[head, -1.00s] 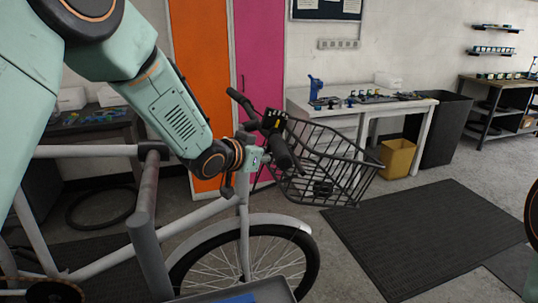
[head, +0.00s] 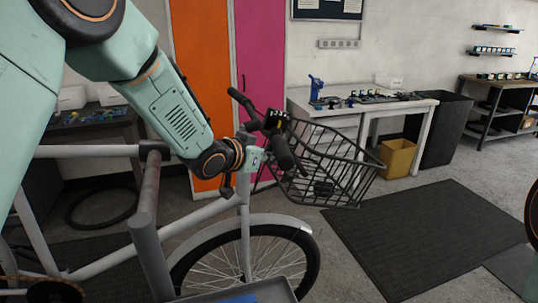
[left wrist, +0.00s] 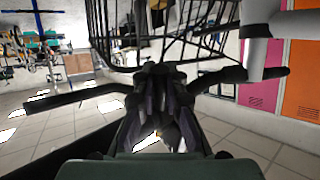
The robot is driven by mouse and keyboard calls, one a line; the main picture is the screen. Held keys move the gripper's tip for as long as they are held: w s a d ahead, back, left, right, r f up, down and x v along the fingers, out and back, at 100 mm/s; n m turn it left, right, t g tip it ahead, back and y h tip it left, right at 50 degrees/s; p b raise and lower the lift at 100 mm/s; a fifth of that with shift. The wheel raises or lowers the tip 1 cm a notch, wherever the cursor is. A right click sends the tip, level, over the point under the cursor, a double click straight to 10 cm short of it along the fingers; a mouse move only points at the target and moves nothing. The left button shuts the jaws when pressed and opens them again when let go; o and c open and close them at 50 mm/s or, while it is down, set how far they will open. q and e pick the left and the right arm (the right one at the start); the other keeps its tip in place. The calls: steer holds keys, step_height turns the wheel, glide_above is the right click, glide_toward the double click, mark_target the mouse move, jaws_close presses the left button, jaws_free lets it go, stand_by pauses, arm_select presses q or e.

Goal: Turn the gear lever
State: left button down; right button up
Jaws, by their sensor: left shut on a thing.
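A bicycle's black handlebar (head: 240,100) runs above the front wheel in the head view; its two ends also reach out to either side in the left wrist view (left wrist: 60,102). My left gripper (left wrist: 158,75) is at the middle of the handlebar, its dark fingers closed together there. In the head view, my left gripper (head: 272,126) is by the handlebar, behind the front basket. It is shut on a small dark part, which I take to be the gear lever; the fingers mostly hide it. My right gripper is not in view.
A black wire basket (head: 335,170) sits just beyond the handlebar, close to the fingers. The grey frame (head: 90,151) and front wheel (head: 250,260) lie below my left arm. A white workbench (head: 420,105) and yellow bin (head: 397,157) stand behind. The floor mat (head: 430,235) is clear.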

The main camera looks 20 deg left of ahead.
arm_select(q)
steer(key=p, duration=0.1)
steer(key=r+g+y+p, duration=0.1)
steer(key=shift+s+a+m+p, duration=0.1)
steer(key=shift+a+m+p, duration=0.15)
steer(key=shift+m+p, duration=0.1)
steer(key=shift+s+a+g+y+p, duration=0.15)
steer(key=shift+a+g+y+p, duration=0.2)
steer(key=shift+p, duration=0.45)
steer(key=c, duration=1.4)
jaws_free()
steer(key=shift+s+d, duration=0.15)
steer(key=v, duration=1.2)
